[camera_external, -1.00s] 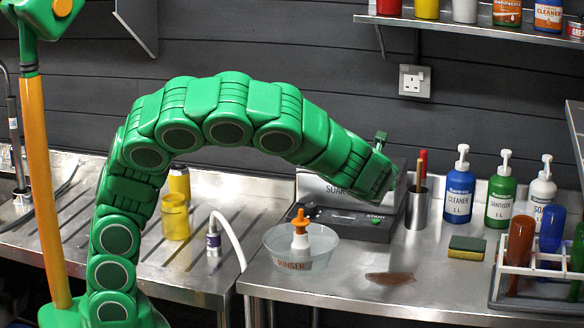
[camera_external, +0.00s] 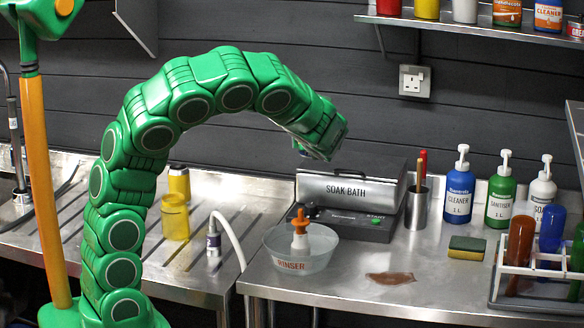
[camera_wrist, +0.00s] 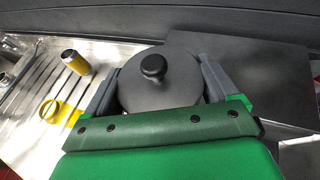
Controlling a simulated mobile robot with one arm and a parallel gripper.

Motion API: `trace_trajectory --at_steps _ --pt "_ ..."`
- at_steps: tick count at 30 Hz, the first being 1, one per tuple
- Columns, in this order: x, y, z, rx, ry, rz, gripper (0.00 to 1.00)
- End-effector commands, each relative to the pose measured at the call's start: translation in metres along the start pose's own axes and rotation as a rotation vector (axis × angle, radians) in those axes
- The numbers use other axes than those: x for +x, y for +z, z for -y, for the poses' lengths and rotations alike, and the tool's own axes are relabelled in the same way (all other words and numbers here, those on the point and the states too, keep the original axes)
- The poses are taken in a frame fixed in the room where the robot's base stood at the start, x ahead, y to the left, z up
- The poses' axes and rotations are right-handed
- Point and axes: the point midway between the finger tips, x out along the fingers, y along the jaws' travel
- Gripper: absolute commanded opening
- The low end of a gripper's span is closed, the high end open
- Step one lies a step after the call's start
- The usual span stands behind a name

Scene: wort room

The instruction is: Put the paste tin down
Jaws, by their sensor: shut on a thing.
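My gripper (camera_wrist: 158,92) is shut on a dark grey round tin with a black knob on its lid (camera_wrist: 153,67), seen from above in the wrist view. It looks like the paste tin. Its sides and underside are hidden there. In the outside view my gripper (camera_external: 302,150) hangs in the air at the upper left of the soak bath (camera_external: 347,188). The held tin cannot be made out there, being mostly hidden by my wrist.
A sponge (camera_external: 467,247), pump bottles (camera_external: 459,188) and a rack (camera_external: 500,255) are right. Yellow containers (camera_external: 175,217) stand on the ribbed drainer.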

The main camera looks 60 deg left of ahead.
Motion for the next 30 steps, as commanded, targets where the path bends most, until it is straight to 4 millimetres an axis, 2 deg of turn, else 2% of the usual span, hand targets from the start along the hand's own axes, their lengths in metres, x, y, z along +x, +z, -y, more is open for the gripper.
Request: trace_trajectory --at_steps 1,6,18,24,30 --pt "0.012 0.005 -0.011 -0.006 0.014 0.0 0.44" --pt "0.047 0.019 -0.044 -0.021 0.047 -0.001 0.44" --pt "0.115 0.042 -0.132 -0.052 0.129 0.0 0.44" --pt "0.139 0.046 -0.173 -0.067 0.163 -0.003 0.44" --pt "0.152 0.049 -0.2 -0.076 0.185 0.0 0.44"
